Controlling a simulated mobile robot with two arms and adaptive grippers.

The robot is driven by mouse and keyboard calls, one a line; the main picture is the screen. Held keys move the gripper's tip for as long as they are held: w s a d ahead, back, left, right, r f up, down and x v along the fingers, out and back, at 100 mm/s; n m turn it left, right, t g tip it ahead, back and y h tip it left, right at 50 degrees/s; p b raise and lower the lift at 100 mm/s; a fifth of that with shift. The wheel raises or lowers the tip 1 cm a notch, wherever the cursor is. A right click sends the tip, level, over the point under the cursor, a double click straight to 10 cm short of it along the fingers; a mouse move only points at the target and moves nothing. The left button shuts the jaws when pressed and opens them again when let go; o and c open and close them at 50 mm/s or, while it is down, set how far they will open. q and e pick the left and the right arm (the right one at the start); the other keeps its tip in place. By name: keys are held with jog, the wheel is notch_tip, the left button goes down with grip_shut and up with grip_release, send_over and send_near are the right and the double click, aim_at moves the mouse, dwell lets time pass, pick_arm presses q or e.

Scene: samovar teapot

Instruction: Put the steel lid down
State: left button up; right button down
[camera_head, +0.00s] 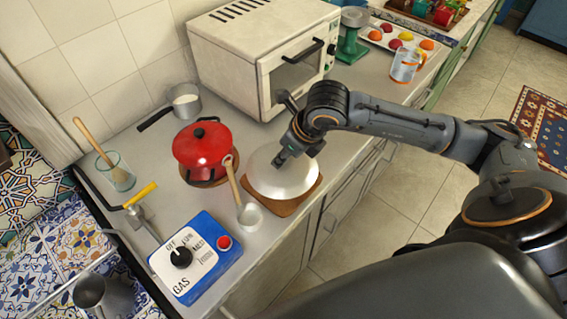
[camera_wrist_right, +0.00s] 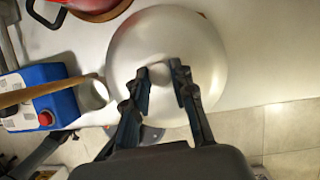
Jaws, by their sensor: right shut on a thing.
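The steel lid (camera_head: 268,176) is a shiny silver disc over a brown wooden board (camera_head: 290,206) at the counter's front edge. My right gripper (camera_head: 281,160) is above the lid and shut on its knob. In the right wrist view the two fingers of my right gripper (camera_wrist_right: 160,88) close on the knob at the middle of the lid (camera_wrist_right: 190,45). I cannot tell whether the lid rests on the board or on something beneath it. My left gripper is not in view.
A red pot (camera_head: 201,150) stands just left of the lid. The blue gas panel (camera_head: 195,257) is at the lower left. A white oven (camera_head: 262,50) stands behind.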

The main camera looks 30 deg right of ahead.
aim_at(285, 164)
jog(key=shift+f+p, duration=0.35)
jog(key=shift+f, duration=1.65)
jog(key=c, duration=1.1)
grip_release()
jog(key=b+v, duration=0.1)
jog(key=v, duration=1.1)
jog(key=shift+r+b, duration=0.1)
jog(key=shift+b, duration=0.3)
